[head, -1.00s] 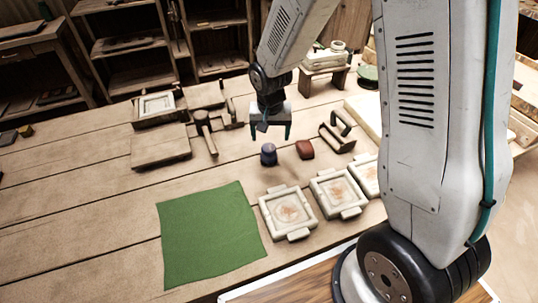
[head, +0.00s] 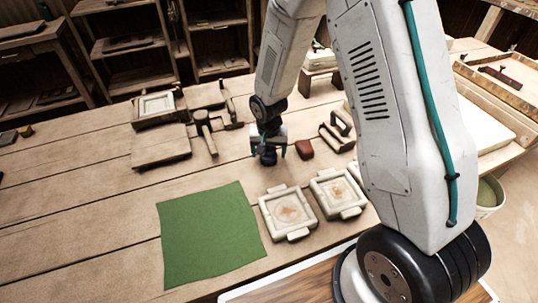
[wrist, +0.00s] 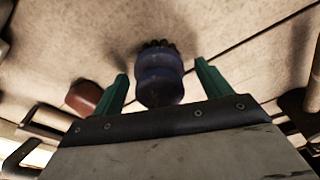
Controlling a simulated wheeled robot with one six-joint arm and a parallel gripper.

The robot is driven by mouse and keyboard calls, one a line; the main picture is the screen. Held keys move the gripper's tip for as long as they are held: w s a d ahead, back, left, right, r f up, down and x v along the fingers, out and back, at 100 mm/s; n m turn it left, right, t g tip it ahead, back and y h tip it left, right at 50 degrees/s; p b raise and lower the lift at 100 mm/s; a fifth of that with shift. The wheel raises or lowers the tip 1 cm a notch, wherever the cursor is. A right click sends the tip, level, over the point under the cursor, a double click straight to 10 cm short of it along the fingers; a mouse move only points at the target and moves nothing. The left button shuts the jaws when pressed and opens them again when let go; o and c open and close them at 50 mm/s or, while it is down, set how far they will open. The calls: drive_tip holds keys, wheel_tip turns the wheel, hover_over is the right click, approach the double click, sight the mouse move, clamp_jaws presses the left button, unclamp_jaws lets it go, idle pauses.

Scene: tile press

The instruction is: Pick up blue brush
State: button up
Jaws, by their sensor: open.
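The blue brush (head: 268,158) stands on the wooden table, partly hidden behind my gripper in the head view. In the wrist view the blue brush (wrist: 160,75) shows a rounded blue body with a dark end, and it lies between the lines of my two green fingers. My gripper (head: 269,152) is open, low over the brush, with a finger to either side. In the wrist view my gripper (wrist: 160,80) has clear gaps between each finger and the brush. I cannot tell whether anything touches.
A red-brown block (head: 304,149) sits close to the right of my gripper. A dark-handled tool (head: 338,135) lies farther right. Pale tile moulds (head: 287,213) stand in front, beside a green cloth (head: 210,235). A wooden press board (head: 160,147) and mallet (head: 205,130) lie left.

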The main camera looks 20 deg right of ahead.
drive_tip(key=c, duration=1.1)
drive_tip(key=shift+r, duration=0.15)
wheel_tip(320, 180, up, 10)
drive_tip(key=shift+f, duration=0.1)
